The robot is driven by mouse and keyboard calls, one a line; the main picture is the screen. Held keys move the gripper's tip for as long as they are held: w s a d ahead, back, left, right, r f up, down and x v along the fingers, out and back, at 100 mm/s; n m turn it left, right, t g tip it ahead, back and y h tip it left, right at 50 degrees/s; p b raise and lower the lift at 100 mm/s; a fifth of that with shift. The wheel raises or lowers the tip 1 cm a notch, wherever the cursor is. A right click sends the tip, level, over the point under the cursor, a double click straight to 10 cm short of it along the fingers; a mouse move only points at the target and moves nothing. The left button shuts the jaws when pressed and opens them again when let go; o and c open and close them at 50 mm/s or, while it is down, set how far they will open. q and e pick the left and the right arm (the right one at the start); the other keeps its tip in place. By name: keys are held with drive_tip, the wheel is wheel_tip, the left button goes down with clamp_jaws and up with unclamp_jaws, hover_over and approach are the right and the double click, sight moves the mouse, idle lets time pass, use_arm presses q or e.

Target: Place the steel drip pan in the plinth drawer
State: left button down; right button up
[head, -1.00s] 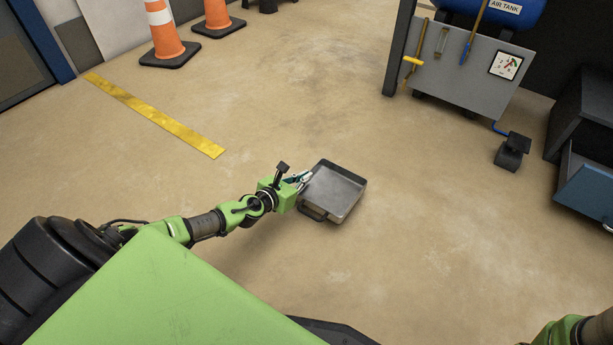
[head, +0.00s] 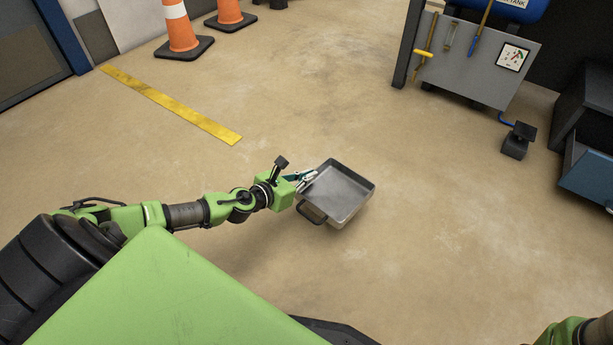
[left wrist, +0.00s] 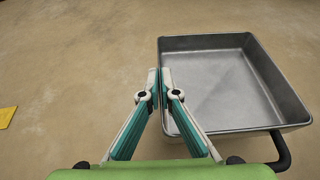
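The steel drip pan (head: 345,195) is a shallow grey rectangular tray with a dark loop handle, right of my left gripper (head: 313,177). My left gripper's fingers are closed together on the pan's left wall, as the left wrist view shows (left wrist: 160,76). The pan (left wrist: 225,85) is level or nearly so; I cannot tell how far it is off the floor. A pulled-out drawer with a blue front (head: 588,183) is at the right edge, low on a dark cabinet, partly cut off. My right gripper is out of view; only part of that arm shows bottom right.
A grey panel unit (head: 475,60) with a blue air tank stands at the back right, with a black foot pedal (head: 517,140) on the floor. Orange cones (head: 182,32) stand back left near yellow floor tape (head: 170,103). The floor between the pan and drawer is clear.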

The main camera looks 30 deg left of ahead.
use_arm(q)
drive_tip(key=s+d+r+m+g+h, duration=0.1)
drive_tip(key=s+d+r+m+h, duration=0.1)
drive_tip(key=s+r, duration=0.4)
drive_tip(key=s+d+r+m+g+h, duration=0.2)
drive_tip(key=s+d+r, duration=0.4)
drive_tip(key=r, duration=0.8)
drive_tip(key=s+d+r+m+g+h, duration=0.2)
drive_tip(key=s+d+r+m+h, duration=0.2)
drive_tip(key=r, duration=0.5)
drive_tip(key=shift+s+d+r+m, duration=0.3)
drive_tip(key=shift+s+r, duration=0.1)
drive_tip(key=shift+s, duration=0.5)
